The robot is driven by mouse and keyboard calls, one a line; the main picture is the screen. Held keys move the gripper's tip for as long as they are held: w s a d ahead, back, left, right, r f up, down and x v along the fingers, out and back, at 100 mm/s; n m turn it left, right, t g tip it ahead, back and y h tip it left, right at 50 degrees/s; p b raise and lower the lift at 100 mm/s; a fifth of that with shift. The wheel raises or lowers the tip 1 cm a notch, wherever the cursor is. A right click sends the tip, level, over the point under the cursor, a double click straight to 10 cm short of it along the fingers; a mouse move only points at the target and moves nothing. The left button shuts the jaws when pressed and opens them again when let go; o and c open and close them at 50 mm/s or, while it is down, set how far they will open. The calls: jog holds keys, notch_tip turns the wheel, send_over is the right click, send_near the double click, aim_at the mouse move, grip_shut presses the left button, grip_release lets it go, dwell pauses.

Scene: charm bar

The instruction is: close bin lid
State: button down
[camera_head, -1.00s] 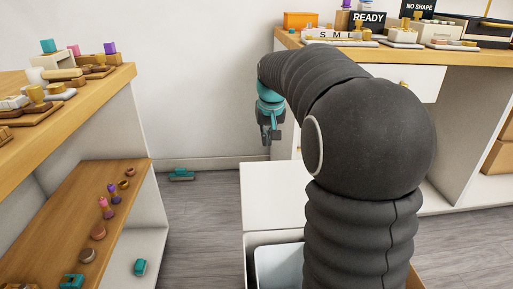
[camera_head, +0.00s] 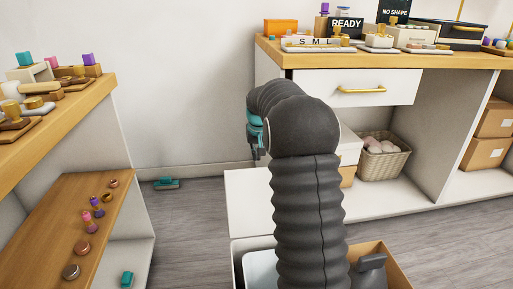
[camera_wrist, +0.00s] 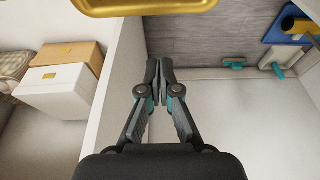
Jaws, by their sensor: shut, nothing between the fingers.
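The bin (camera_head: 236,250) stands on the floor at the bottom middle of the head view, partly hidden behind my arm. Its pale inside shows. A white panel (camera_head: 245,205), apparently its lid, stands raised at the bin's far side, so the bin looks open. My gripper (camera_head: 255,153) points down above and beyond the panel, partly hidden by my arm. In the wrist view my gripper (camera_wrist: 161,66) has its fingertips together with nothing between them. I cannot tell whether it touches the panel.
A white drawer with a gold handle (camera_head: 361,90) is close to my arm on the right; a gold handle (camera_wrist: 145,8) also shows in the wrist view. A wicker basket (camera_head: 383,160) sits on the low shelf. A teal object (camera_head: 166,183) lies on the floor by the wall.

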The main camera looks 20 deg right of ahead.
jog(key=shift+s+a+f+b, duration=0.2)
jog(key=shift+s+f, duration=0.3)
jog(key=shift+s, duration=0.35)
jog(key=shift+s+a+f+b, duration=0.1)
jog(key=shift+s+a+f, duration=0.15)
jog(key=shift+s+f, duration=0.4)
jog(key=shift+s+r, duration=0.15)
